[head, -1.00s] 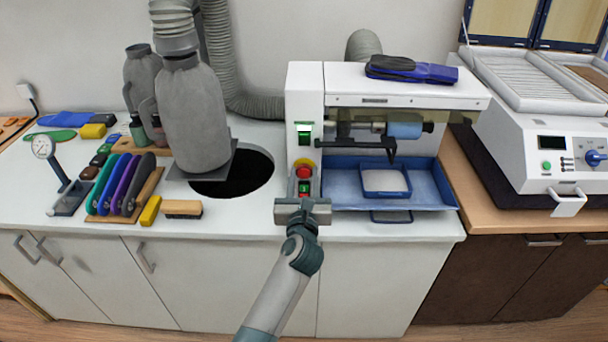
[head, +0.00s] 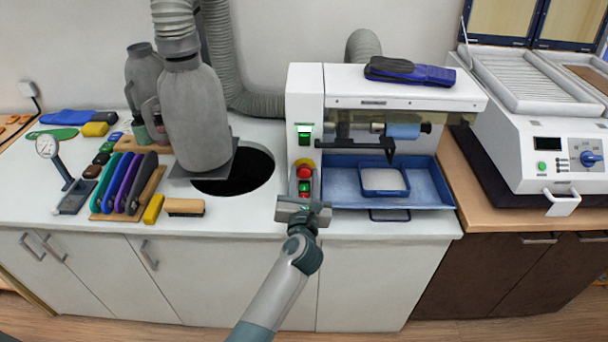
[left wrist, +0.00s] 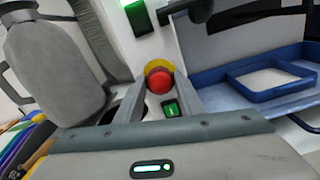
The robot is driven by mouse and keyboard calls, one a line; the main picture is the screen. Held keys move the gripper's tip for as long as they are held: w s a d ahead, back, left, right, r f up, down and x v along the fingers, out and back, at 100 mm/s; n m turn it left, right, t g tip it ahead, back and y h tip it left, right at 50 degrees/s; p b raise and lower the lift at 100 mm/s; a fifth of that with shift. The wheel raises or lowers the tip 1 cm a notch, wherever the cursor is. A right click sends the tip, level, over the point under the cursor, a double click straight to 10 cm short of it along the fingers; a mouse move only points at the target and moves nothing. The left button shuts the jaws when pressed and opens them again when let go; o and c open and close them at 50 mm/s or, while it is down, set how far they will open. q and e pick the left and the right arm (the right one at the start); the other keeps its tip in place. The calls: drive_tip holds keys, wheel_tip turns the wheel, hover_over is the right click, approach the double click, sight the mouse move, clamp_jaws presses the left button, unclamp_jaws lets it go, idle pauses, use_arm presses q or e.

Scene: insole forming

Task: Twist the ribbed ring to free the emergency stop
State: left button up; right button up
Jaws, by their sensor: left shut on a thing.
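The emergency stop is a red mushroom button (head: 304,172) on a yellow base, on the front of the white grinding machine (head: 305,100). In the left wrist view the red button (left wrist: 160,81) sits between the tips of my left gripper (left wrist: 168,95), with its yellow base (left wrist: 157,66) showing behind. My left gripper (head: 304,197) is in front of the machine's control panel, rolled to one side, and shut on the emergency stop. A green switch (left wrist: 172,108) shows just below the button. The ribbed ring itself is too small to make out. My right gripper is out of view.
A blue tray (head: 435,185) lies right of the panel under the grinding drum.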

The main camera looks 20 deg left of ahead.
use_arm(q)
drive_tip(key=shift+m+p, duration=0.4)
drive_tip(key=shift+p, duration=0.05)
drive_tip(key=shift+s, duration=0.2)
idle(0.6)
drive_tip(key=o, duration=0.8)
drive_tip(key=shift+o, duration=0.4)
drive_tip(key=shift+s+d, duration=0.1)
drive_tip(key=shift+s, duration=0.1)
drive_tip(key=shift+p+v, duration=0.55)
drive_tip(key=shift+v, duration=0.75)
drive_tip(key=v, duration=0.6)
drive_tip(key=shift+p, duration=0.3)
